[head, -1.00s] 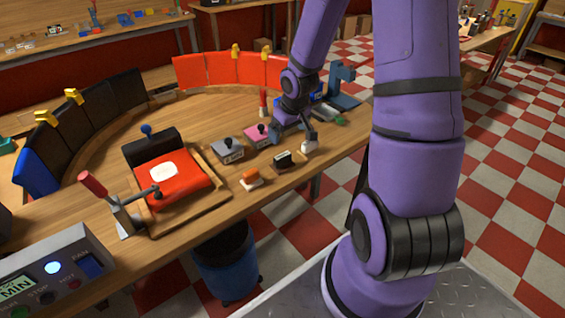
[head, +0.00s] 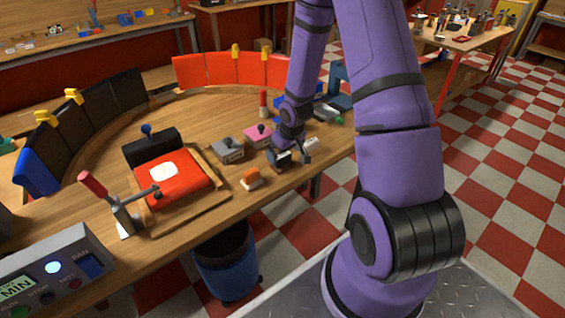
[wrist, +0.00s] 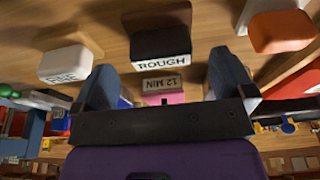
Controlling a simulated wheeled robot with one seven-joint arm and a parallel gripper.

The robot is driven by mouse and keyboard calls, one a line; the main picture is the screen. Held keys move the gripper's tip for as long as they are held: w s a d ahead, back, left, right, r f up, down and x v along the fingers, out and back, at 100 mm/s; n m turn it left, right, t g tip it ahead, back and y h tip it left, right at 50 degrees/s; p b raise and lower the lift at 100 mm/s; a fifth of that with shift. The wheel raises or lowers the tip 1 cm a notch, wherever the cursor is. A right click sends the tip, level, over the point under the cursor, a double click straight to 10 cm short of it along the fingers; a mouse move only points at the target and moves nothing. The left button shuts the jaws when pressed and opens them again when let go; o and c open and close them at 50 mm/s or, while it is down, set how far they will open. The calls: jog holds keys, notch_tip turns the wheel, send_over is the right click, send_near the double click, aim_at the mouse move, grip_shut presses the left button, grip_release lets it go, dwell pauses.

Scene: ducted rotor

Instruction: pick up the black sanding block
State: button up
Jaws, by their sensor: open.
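The black sanding block (wrist: 160,33) has a white label reading ROUGH and sits on the wooden bench. In the wrist view it lies ahead of my gripper (wrist: 163,72), roughly between the lines of the two fingers. My gripper is open and nothing is held. In the head view my gripper (head: 290,156) is low over the bench's front edge, and its fingers mostly hide the black block there. Whether the fingers reach down beside the block I cannot tell.
A white block labelled FINE (wrist: 66,62) and an orange block (wrist: 282,31) flank the black one. Grey (head: 229,150) and pink (head: 257,136) labelled pieces stand behind. A red pad in a wooden frame (head: 187,222) with a clamp is to the left.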

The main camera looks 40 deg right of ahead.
aim_at(283, 155)
jog(key=shift+x, duration=2.05)
jog(key=c, duration=0.9)
jog(key=shift+r, duration=0.1)
